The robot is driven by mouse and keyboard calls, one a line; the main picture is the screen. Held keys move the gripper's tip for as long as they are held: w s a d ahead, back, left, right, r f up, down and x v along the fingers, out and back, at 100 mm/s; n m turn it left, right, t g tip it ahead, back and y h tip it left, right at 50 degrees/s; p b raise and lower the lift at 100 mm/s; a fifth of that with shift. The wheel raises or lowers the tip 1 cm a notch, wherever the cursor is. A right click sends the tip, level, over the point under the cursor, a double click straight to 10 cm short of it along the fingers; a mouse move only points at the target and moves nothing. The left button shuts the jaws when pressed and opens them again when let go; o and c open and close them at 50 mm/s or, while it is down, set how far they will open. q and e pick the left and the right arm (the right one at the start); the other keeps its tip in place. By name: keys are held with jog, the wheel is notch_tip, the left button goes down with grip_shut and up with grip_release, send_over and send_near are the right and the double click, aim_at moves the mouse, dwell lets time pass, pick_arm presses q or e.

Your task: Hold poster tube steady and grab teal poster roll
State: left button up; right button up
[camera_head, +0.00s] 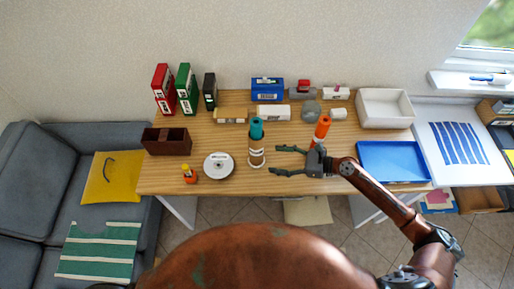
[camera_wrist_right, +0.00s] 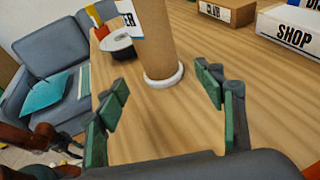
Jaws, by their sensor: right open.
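The poster tube (camera_head: 256,155) stands upright near the table's front middle, brown with a white base ring. The teal poster roll (camera_head: 257,128) sticks up out of its top. The tube's lower part also shows in the right wrist view (camera_wrist_right: 168,40), where the roll is out of frame. My right gripper (camera_head: 276,160) is open and empty, just right of the tube, its fingers pointing at it. In the right wrist view the tube stands beyond the two fingertips (camera_wrist_right: 165,83), apart from them.
An orange roll (camera_head: 322,128) stands behind my right gripper. Left of the tube are a disc stack (camera_head: 219,166) and a small orange-yellow bottle (camera_head: 189,173). A blue tray (camera_head: 393,162) lies at right. Boxes and binders line the back; bare wood lies between.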

aim_at(259, 158)
jog(key=x, duration=0.4)
jog(key=p+x, duration=0.1)
jog(key=x, duration=0.1)
jog(key=shift+w+a, duration=0.15)
jog(key=shift+a, duration=0.25)
jog(key=shift+w+a+f, duration=0.1)
jog(key=shift+a+f, duration=0.05)
jog(key=shift+a, duration=0.15)
jog(key=shift+a+f, duration=0.2)
jog(key=shift+a, duration=0.05)
pick_arm(q)
jog(key=shift+w+r, duration=0.6)
jog(key=shift+w, duration=0.25)
jog(key=shift+s, duration=0.1)
pick_arm(e)
jog(key=shift+c, duration=0.6)
